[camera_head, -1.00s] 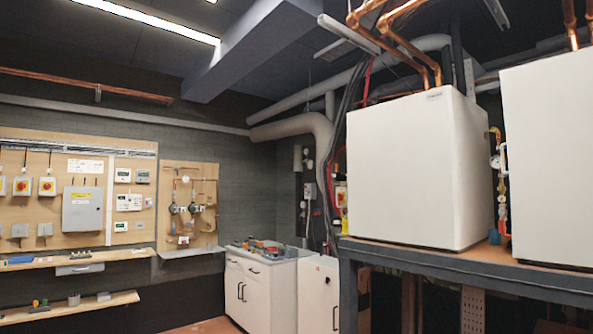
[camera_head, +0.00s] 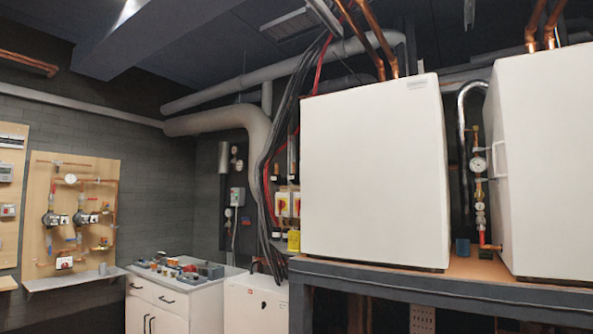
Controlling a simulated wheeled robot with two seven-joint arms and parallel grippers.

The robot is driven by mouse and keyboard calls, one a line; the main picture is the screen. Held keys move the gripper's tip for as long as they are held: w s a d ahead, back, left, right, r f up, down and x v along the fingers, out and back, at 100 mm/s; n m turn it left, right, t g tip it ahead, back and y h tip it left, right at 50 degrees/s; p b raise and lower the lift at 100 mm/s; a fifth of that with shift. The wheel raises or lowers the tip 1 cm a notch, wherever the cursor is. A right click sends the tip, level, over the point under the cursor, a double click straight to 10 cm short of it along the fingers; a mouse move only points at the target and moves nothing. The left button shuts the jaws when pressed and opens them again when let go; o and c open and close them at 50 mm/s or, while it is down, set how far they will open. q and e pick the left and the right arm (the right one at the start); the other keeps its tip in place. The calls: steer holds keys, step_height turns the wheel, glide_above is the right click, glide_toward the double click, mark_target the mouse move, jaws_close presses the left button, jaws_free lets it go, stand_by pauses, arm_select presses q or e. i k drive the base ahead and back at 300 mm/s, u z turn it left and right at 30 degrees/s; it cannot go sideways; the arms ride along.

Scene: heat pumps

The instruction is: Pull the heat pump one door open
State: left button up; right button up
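Two large white heat pump boxes stand on a dark-framed bench. The nearer-to-centre heat pump (camera_head: 375,175) shows a plain white front with a small label at its top right; its door looks shut. The other heat pump (camera_head: 550,165) is at the right edge, partly cut off, with a white handle (camera_head: 500,160) on its left edge. I cannot tell which one is heat pump one. Neither of my grippers shows in the head view.
The bench (camera_head: 430,286) has a dark front rail and a brown top. A gauge and valve pipe (camera_head: 478,165) stands between the boxes. A white cabinet (camera_head: 160,300) with cluttered top and a low white unit (camera_head: 256,305) stand left. A wooden pipe board (camera_head: 70,215) hangs on the wall.

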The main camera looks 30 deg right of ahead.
mark_target(372, 188)
steer(key=z, duration=0.45)
steer(key=i, duration=0.95)
steer(key=z, duration=1.3)
steer(key=i, duration=0.55)
steer(key=z, duration=0.5)
